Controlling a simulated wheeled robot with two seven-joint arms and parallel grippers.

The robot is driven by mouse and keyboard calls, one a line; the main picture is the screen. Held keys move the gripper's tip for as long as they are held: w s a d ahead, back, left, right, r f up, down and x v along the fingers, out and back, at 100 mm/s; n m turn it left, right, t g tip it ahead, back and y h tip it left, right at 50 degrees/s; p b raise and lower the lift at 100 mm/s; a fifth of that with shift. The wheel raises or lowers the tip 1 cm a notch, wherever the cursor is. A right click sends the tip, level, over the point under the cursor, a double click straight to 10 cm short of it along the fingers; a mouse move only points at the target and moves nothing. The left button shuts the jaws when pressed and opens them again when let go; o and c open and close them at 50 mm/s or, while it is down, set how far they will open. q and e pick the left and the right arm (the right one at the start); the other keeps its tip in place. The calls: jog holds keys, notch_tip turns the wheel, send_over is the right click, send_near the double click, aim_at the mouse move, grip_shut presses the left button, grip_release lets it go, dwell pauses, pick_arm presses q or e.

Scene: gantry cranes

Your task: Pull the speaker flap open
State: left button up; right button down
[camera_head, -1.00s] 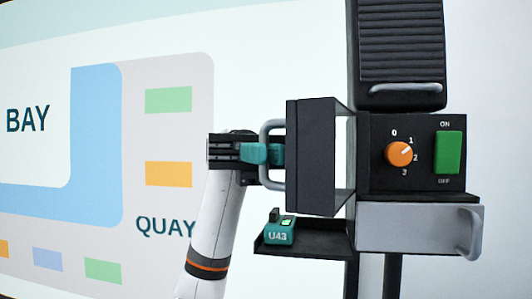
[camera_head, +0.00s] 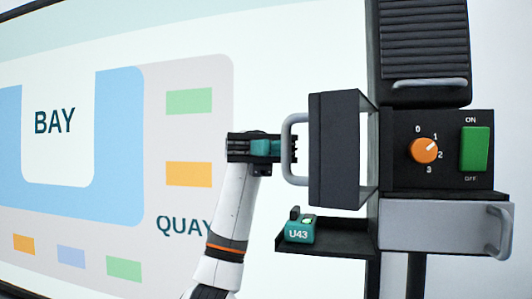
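A dark panel (camera_head: 336,150) with a light grey bar handle (camera_head: 290,178) stands out to the left of the dark control unit (camera_head: 405,180), with pale background showing through the gap between them. A ribbed dark panel (camera_head: 424,40) with a grey handle along its lower edge is above the unit and looks closed. I cannot tell for sure which one is the speaker flap. My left gripper (camera_head: 290,148), with teal parts, is at the middle of the dark panel's handle, its fingertips overlapping the bar. Whether they are closed around it is unclear. My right gripper is not in view.
The unit carries an orange dial (camera_head: 424,150) and a green switch (camera_head: 474,149). A grey drawer-like front (camera_head: 435,226) is below. A teal U43 device (camera_head: 299,231) sits on a dark shelf (camera_head: 345,240) below the panel. A large map board (camera_head: 60,185) fills the left background.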

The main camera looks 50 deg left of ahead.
pick_arm(q)
jog(key=p+v, duration=0.1)
jog(key=v, duration=0.3)
jog(key=shift+w+a, duration=0.2)
jog(key=shift+a, duration=0.15)
dwell(0.4)
